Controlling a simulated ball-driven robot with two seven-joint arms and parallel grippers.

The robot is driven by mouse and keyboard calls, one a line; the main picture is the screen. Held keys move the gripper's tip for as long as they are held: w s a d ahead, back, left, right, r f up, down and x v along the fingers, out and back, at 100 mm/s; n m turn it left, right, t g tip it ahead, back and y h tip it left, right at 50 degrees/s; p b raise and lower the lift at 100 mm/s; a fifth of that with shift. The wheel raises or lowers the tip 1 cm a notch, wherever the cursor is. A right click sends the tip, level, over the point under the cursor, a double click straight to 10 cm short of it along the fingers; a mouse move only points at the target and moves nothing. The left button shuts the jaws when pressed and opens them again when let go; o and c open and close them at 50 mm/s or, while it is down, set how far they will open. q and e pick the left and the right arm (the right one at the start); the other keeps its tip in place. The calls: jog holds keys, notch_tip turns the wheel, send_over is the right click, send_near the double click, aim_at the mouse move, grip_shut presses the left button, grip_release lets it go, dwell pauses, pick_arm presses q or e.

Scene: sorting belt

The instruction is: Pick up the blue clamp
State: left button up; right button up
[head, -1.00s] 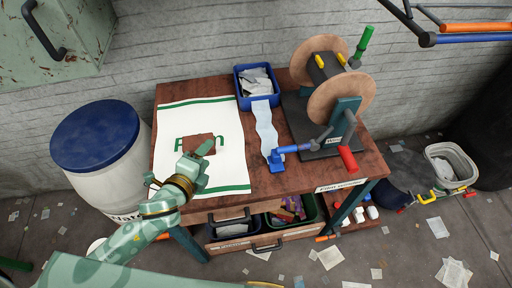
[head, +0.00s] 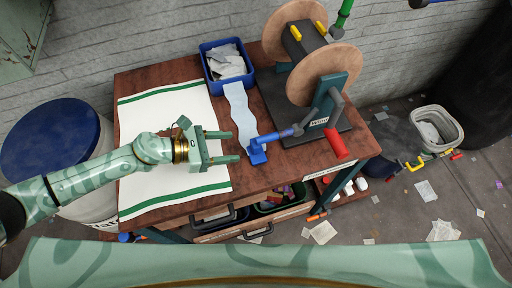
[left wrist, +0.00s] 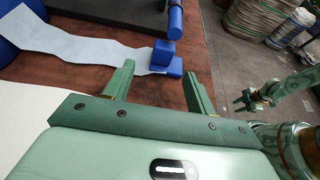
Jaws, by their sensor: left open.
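The blue clamp (head: 258,152) is on the wooden bench near its front edge, at the near end of a pale blue paper strip (head: 240,110). A grey-and-blue rod meets it from the right. In the left wrist view the blue clamp (left wrist: 164,58) lies just beyond the fingertips, roughly between their lines. My left gripper (head: 237,146) is open and empty, pointing right at the clamp, with a small gap to it. Its fingers (left wrist: 160,80) show spread in the left wrist view. My right gripper (left wrist: 246,100) shows small at the right there; its jaw state is unclear.
A winder with wooden discs (head: 327,75) stands right of the strip, with a red handle (head: 335,143) at the front. A blue bin (head: 227,68) of paper stands behind. A white mat with green stripes (head: 150,120) lies under my left arm. Open drawers (head: 262,228) sit below.

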aim_at(251, 146)
pick_arm(q)
jog(key=x, duration=0.6)
jog(key=shift+s+d+f, duration=0.1)
jog(key=shift+s+d, duration=0.05)
jog(key=shift+d, duration=0.15)
jog(key=c, duration=1.1)
jog(key=shift+o, duration=0.2)
jog(key=shift+a, duration=0.1)
